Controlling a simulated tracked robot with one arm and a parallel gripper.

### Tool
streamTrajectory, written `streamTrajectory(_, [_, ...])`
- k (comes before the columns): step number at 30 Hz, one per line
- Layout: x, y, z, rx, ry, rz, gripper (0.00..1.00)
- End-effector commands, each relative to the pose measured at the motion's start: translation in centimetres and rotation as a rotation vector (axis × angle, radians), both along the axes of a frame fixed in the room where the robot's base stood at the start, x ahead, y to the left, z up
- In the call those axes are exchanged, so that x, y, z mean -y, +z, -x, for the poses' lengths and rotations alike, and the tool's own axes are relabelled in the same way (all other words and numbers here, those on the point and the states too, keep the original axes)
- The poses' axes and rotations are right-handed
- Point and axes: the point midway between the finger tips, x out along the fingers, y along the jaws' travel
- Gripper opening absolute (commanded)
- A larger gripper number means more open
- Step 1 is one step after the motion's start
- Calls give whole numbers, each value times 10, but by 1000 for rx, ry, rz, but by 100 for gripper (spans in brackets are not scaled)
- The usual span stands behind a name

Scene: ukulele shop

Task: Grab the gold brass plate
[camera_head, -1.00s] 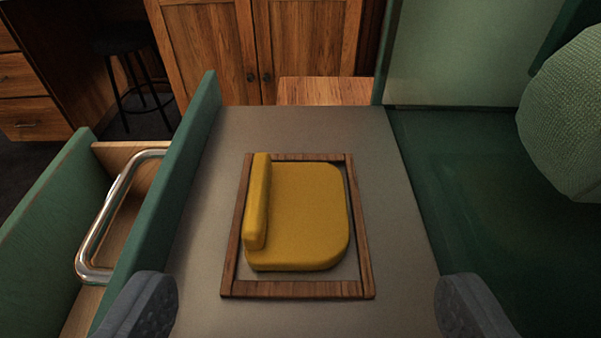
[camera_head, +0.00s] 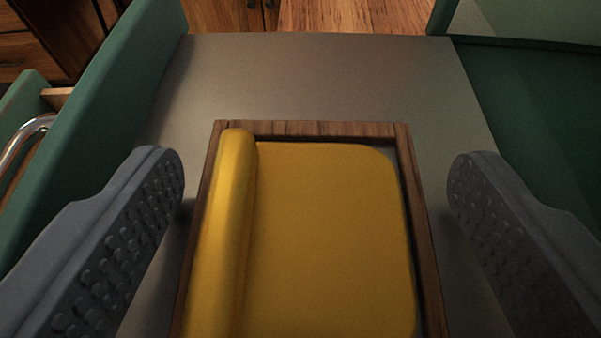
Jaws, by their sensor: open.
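The gold plate (camera_head: 325,235) is a flat yellow piece with rounded corners and a raised, rounded ridge along its left edge. It lies inside a thin brown wooden frame (camera_head: 315,130) on a grey surface. My gripper (camera_head: 316,175) is open, with one grey studded finger on each side of the frame. The fingers appear apart from the plate and the frame. The near end of the plate runs out of the bottom of the picture.
The grey surface (camera_head: 320,80) is bare beyond the frame. A green raised wall (camera_head: 125,120) runs along its left, with a metal handle (camera_head: 25,140) beyond it. A dark green surface (camera_head: 535,130) lies to the right. Wooden cabinets (camera_head: 225,14) stand at the back.

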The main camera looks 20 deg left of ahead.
Motion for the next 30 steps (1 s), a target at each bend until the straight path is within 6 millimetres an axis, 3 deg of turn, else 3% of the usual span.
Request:
streamTrajectory(3, [0, 0, 0, 0, 0, 0, 74])
streamTrajectory(8, [0, 1, 0, 1, 0, 0, 29])
streamTrajectory(9, [0, 1, 0, 1, 0, 0, 24])
streamTrajectory(20, [1, 4, 0, 1, -1, 0, 24])
streamTrajectory(30, [2, 37, 0, 5, -2, 1, 24])
